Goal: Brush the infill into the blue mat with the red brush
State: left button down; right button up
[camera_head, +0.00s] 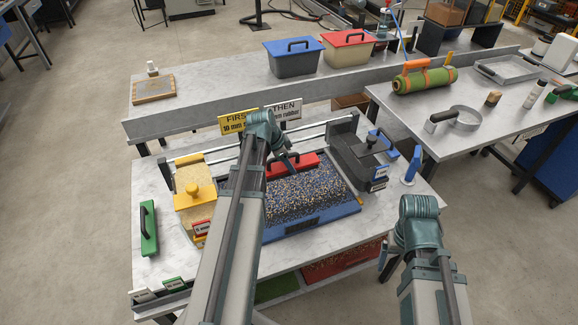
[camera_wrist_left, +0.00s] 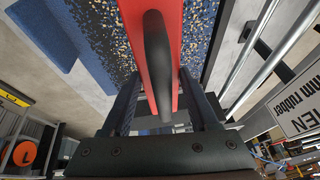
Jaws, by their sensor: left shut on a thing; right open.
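The blue mat (camera_head: 337,212) lies on the near table, covered with speckled tan and dark infill (camera_head: 312,192). The red brush (camera_head: 304,163) is at the mat's far side, and my left gripper (camera_head: 286,160) is shut on its black handle. In the left wrist view the brush's red body (camera_wrist_left: 174,15) and dark handle (camera_wrist_left: 157,60) lie between the fingers (camera_wrist_left: 160,100), with the speckled mat beyond. Whether the bristles touch the infill is hidden. My right gripper (camera_head: 388,268) is low at the right, off the table's front edge, partly hidden by its arm.
A yellow-knobbed spreader box (camera_head: 192,200) stands left of the mat and a dark grey box (camera_head: 358,160) right of it. A green brush (camera_head: 149,229) lies at the table's left edge. Metal rails and a FIRST/THEN sign (camera_head: 238,120) stand behind the mat.

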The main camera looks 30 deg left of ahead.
jog(key=shift+f, duration=0.1)
pick_arm(q)
notch_tip(320, 180, down, 7)
jog(key=b, duration=0.7)
pick_arm(e)
notch_tip(320, 180, down, 7)
